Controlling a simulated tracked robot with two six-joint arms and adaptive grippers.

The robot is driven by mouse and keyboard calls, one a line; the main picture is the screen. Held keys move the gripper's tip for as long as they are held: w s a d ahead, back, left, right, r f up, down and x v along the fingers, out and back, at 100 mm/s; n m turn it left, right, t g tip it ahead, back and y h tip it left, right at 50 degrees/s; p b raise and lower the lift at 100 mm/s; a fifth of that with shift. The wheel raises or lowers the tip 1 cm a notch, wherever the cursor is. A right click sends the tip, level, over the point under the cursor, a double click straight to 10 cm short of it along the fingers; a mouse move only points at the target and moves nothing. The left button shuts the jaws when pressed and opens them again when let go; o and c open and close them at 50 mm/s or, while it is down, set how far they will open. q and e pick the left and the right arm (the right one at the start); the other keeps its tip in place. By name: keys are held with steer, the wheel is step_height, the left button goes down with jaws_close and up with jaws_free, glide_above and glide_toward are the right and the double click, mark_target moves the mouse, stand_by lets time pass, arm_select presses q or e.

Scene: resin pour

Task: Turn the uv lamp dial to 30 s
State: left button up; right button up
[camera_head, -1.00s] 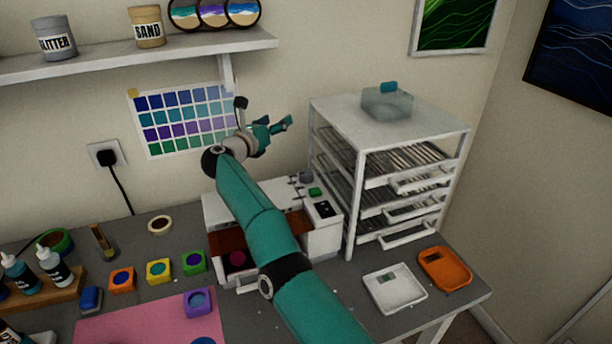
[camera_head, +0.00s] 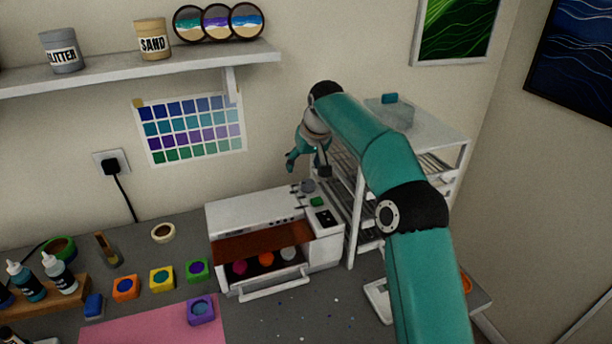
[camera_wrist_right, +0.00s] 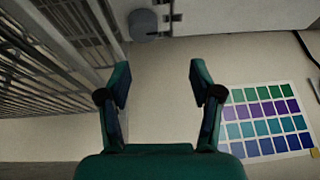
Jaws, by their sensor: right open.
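The uv lamp (camera_head: 250,212) is a white box with an open brown-red front flap and a few coloured round pieces inside. Its grey round dial (camera_head: 308,186) sits on top at the back right; in the right wrist view the dial (camera_wrist_right: 143,24) shows at the top, beyond the fingertips. The dial's setting is too small to read. My right gripper (camera_head: 308,164) hangs above and near the dial, pointing downward. In the right wrist view the gripper (camera_wrist_right: 160,84) is open with nothing between its fingers. My left gripper is not in view.
A white drying rack (camera_head: 430,130) stands close to the right of the lamp and my right arm passes in front of it. A green button (camera_head: 316,202) is just in front of the dial. A colour chart (camera_head: 190,130) hangs on the wall behind. Small coloured pots (camera_head: 162,278) stand at left.

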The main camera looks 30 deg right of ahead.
mark_target(308, 182)
steer(key=shift+s+d+f+g, duration=0.1)
steer(key=shift+s+d+g, duration=0.35)
steer(key=shift+s, duration=0.35)
steer(key=shift+s+d+f, duration=0.1)
steer(key=shift+d+f, duration=0.05)
steer(key=shift+f, duration=0.2)
steer(key=p+x, duration=0.1)
steer(key=x, duration=0.5)
steer(key=shift+w+d+f, duration=0.15)
steer(key=shift+w+f, duration=0.1)
steer(key=shift+c, duration=0.3)
steer(key=c, duration=1.1)
